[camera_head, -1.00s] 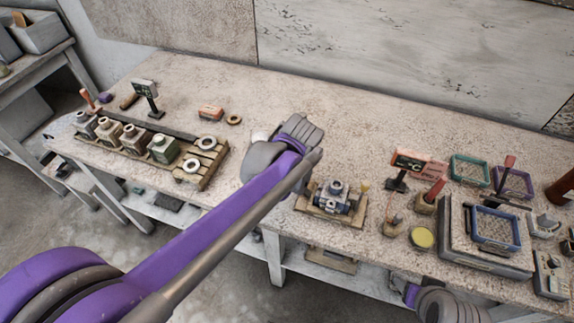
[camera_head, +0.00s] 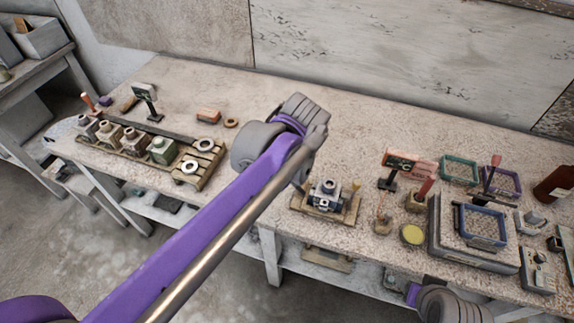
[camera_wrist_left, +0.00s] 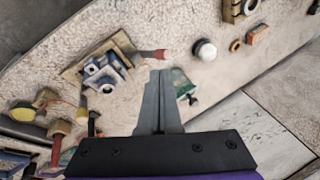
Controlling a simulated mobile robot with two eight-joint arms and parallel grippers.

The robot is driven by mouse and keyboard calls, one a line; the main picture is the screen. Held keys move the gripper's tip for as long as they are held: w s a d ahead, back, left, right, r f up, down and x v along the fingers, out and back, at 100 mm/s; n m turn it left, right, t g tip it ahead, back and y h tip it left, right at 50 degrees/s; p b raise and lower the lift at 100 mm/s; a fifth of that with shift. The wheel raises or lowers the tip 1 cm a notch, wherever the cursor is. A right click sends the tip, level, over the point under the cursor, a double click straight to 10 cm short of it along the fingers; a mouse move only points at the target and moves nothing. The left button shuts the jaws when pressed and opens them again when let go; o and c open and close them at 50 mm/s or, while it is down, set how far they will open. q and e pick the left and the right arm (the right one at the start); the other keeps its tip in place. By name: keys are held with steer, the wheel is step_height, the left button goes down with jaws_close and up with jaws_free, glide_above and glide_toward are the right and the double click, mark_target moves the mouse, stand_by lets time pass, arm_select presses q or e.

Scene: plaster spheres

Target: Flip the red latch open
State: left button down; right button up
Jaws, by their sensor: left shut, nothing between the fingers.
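My left gripper (camera_wrist_left: 160,75) is shut and empty in the left wrist view. Its fingertips are just below a small red-tipped piece (camera_wrist_left: 152,54), which looks like the red latch. This piece sticks out from the side of a wooden base (camera_wrist_left: 75,72) that carries a blue-grey metal fixture (camera_wrist_left: 105,72). I cannot tell whether the fingertips touch it. In the head view the fixture (camera_head: 325,193) stands on its base near the table's front edge. My left arm covers the red piece and the fingers there.
A white knob (camera_wrist_left: 205,50) and a green item (camera_wrist_left: 182,84) are near the fingertips. A yellow-topped jar (camera_head: 412,235), a block with a red lever (camera_head: 420,197) and a tray stand (camera_head: 475,245) lie to the right. A rack of bottles (camera_head: 145,148) is left.

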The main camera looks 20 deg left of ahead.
arm_select(q)
steer(key=v, duration=0.3)
steer(key=shift+s+a+r, duration=0.1)
steer(key=shift+a, duration=0.05)
stand_by(0.4)
steer(key=s+f+n+t+h, duration=0.2)
steer(key=s+f+n+h, duration=0.1)
steer(key=s+f, duration=1)
steer(key=shift+s+n, duration=0.5)
steer(key=shift+s, duration=0.15)
